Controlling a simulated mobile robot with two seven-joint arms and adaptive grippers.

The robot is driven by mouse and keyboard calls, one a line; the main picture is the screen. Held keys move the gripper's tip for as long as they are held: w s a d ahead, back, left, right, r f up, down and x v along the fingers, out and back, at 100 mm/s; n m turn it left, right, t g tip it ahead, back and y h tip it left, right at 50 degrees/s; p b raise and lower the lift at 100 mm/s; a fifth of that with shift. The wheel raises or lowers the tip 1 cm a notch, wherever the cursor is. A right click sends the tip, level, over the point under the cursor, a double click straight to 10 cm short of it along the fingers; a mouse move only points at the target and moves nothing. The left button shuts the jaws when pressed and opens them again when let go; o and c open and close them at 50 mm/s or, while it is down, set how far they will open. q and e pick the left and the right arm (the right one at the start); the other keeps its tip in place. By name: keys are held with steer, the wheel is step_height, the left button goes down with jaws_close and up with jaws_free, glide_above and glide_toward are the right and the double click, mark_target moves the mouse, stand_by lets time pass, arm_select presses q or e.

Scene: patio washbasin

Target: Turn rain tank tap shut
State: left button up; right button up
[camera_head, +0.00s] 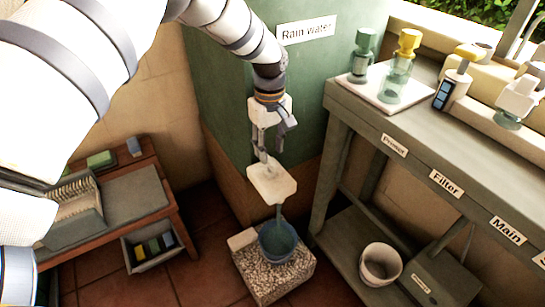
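The rain tank (222,75) is a tall green block with a "Rain water" label (305,31). Its tap (272,184) shows as a pale block low at the tank's front. A narrow teal strip (279,214) runs down from the tap into a blue-green bucket (270,252); I cannot tell whether it is spout or water. My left gripper (272,152) points down just above the tap, with a gap between its fingers. It partly hides the tap's upper part, so contact with a handle is unclear. My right gripper is out of view.
The bucket stands on a speckled stone block (265,285). A grey bench (450,150) with "Filter" and "Main" labels stands right, carrying bottles and fittings. A white pot (380,266) sits on its lower shelf. A low wooden table (140,195) with a rack stands left.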

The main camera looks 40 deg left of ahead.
mark_target(271, 160)
arm_select(q)
step_height(271, 160, down, 4)
steer(key=shift+r, duration=0.1)
steer(key=shift+w, duration=0.1)
jaws_close()
